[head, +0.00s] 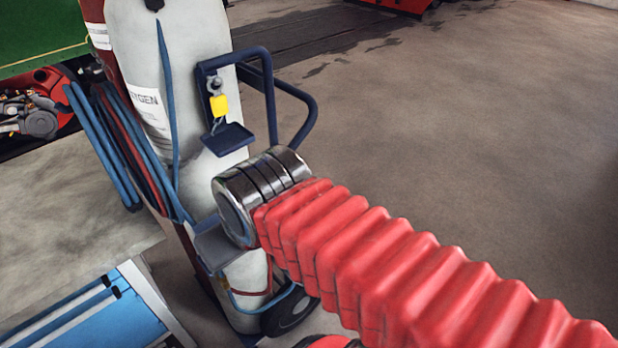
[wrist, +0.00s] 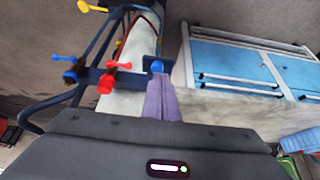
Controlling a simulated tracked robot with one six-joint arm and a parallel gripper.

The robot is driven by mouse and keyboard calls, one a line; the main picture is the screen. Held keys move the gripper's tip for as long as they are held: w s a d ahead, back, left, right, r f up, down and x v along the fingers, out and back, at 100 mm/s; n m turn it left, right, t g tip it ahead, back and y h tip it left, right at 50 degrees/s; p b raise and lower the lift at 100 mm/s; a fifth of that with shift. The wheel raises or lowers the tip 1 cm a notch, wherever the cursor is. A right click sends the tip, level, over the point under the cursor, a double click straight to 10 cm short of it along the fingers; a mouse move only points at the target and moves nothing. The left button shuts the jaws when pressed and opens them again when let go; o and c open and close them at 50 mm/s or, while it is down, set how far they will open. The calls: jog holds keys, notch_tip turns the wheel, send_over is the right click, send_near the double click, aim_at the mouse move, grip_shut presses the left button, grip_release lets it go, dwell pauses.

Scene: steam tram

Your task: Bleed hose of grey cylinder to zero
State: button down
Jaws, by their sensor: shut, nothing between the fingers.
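The grey cylinder (head: 170,90), with a partly readable label ending in "YGEN", stands on a dark blue trolley (head: 262,75) in the head view. Blue hose (head: 95,140) and red hose hang bundled at its left. In the wrist view, my gripper (wrist: 161,80) has its purple fingers shut and empty. Their tips appear close to a blue knob (wrist: 157,66) on a dark blue bracket; I cannot tell whether they touch. Red knobs (wrist: 105,84) and another blue knob (wrist: 70,77) sit to the left. My gripper is hidden behind my arm in the head view. No gauge reading is legible.
A dark red cylinder (head: 122,75) stands behind the grey one. A yellow tag (head: 219,105) hangs on the trolley. A blue cabinet (head: 85,318) stands at the lower left. Open concrete floor (head: 450,130) lies to the right.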

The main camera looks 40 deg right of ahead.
jog(key=shift+w, duration=0.35)
jog(key=shift+d, duration=0.15)
